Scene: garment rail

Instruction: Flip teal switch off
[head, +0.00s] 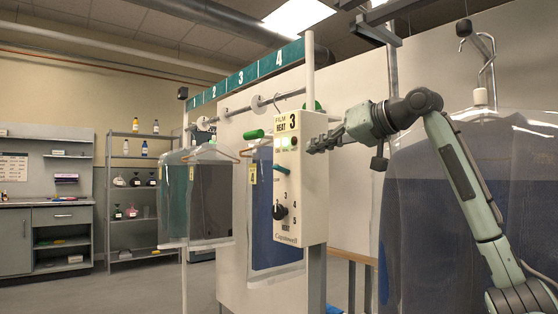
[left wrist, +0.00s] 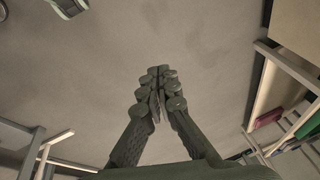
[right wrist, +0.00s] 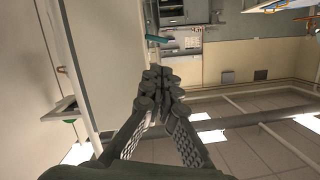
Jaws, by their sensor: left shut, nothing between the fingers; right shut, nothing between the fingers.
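The teal switch (head: 280,168) is a small lever on the front face of a cream control box (head: 313,190), below two lit green lamps and above a black dial. It also shows in the right wrist view (right wrist: 157,39), sticking out past the box edge, beyond my fingertips. My right gripper (head: 312,146) is shut and empty beside the upper right part of the box. In the head view it overlaps the box edge, and I cannot tell if it touches. My left gripper (left wrist: 158,90) is shut and empty, seen only in the left wrist view against a grey floor.
A black dial (head: 280,212) with numbers sits lower on the box. Bagged garments (head: 197,200) hang from the rail at left, and a large bagged blue garment (head: 450,215) hangs at right behind my right arm. A shelf rack (head: 132,190) stands farther back.

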